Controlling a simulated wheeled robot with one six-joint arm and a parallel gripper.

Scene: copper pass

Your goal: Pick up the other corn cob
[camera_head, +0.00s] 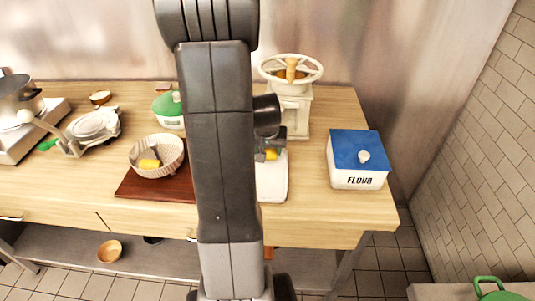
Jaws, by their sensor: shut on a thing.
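A yellow corn cob (149,165) lies in the fluted pale bowl (173,143), which stands on a dark red-brown board. My gripper (269,152) is partly hidden behind my own arm, above a white board or tray (274,186). A small yellow piece, the other corn cob (271,155), shows at its fingertips, and the gripper is shut on it. Most of this cob is hidden by my arm and gripper. I cannot tell whether it touches the white surface.
A cream grinder with a wheel (293,100) stands just behind my gripper. A blue-lidded flour box (357,160) is on the right. A green-lidded pot (169,108), a scale (93,127) and a saucepan (18,98) are on the left. Bare tabletop lies between white surface and flour box.

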